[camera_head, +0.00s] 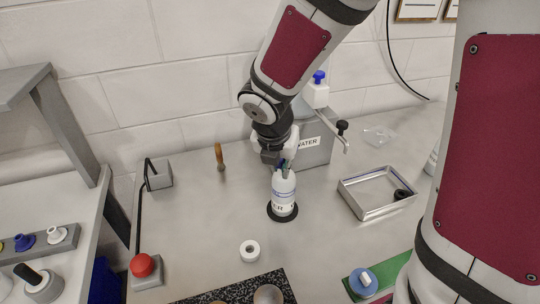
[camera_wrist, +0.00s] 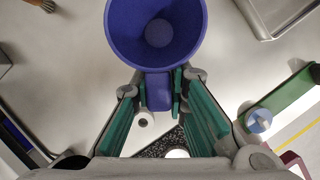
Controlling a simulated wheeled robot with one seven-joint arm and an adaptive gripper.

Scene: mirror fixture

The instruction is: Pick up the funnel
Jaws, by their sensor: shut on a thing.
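The blue funnel (camera_wrist: 122,38) fills the top middle of the wrist view, its wide mouth facing the camera. My gripper (camera_wrist: 158,88) is shut on the funnel's short blue tab between its teal finger pads. In the head view my gripper (camera_head: 284,165) is right at the top of a white labelled bottle (camera_head: 284,190), which stands upright on a black round base. The funnel is mostly hidden there by the gripper. Its spout is out of sight, so I cannot tell whether it sits in the bottle neck.
A grey WATER tank (camera_head: 318,150) stands close behind the bottle. A metal tray (camera_head: 362,205) is to the right, a white ring (camera_head: 250,250) in front, and a red button (camera_head: 142,265) front left. A rack (camera_head: 75,240) with small coloured pieces stands at far left.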

